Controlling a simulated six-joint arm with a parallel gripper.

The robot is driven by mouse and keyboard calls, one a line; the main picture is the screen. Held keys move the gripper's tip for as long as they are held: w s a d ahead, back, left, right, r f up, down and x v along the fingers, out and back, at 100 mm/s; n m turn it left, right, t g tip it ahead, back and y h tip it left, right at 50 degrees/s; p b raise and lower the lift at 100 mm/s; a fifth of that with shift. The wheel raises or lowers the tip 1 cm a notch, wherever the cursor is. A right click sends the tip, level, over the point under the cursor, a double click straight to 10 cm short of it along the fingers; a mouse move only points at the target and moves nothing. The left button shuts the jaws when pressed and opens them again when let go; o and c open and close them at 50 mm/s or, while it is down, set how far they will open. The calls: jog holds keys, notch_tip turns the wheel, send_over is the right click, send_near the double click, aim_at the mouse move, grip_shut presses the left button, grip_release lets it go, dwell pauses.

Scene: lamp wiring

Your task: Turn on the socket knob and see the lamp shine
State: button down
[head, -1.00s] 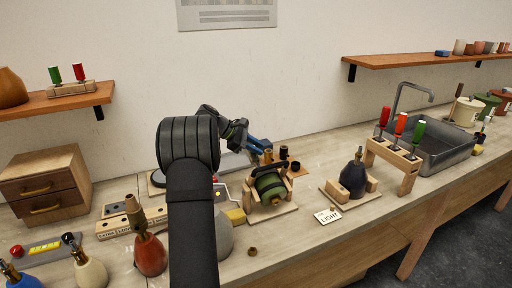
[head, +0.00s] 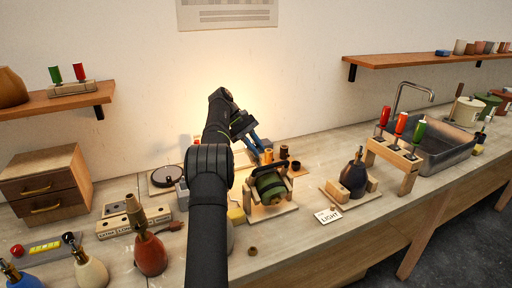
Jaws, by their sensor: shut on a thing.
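My gripper (head: 259,148), with blue fingers, reaches down behind the green-wound spool on its wooden stand (head: 270,186). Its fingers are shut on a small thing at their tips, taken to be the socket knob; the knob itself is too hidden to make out. The lamp and its bulb are hidden behind my arm. A warm glow lights the wall (head: 268,92) just behind and above the gripper. Small brown and brass cups stand right of the fingertips.
A dark bottle-shaped base in a wooden cradle (head: 353,178) stands to the right, behind a LIGHT card (head: 328,215). A screwdriver rack (head: 396,158) and sink (head: 440,150) are further right. A red bottle-shaped base (head: 150,256) and drawer box (head: 45,185) are left.

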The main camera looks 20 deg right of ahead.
dwell(0.4)
jog(key=c, duration=1.3)
grip_release()
jog(key=shift+h, duration=0.3)
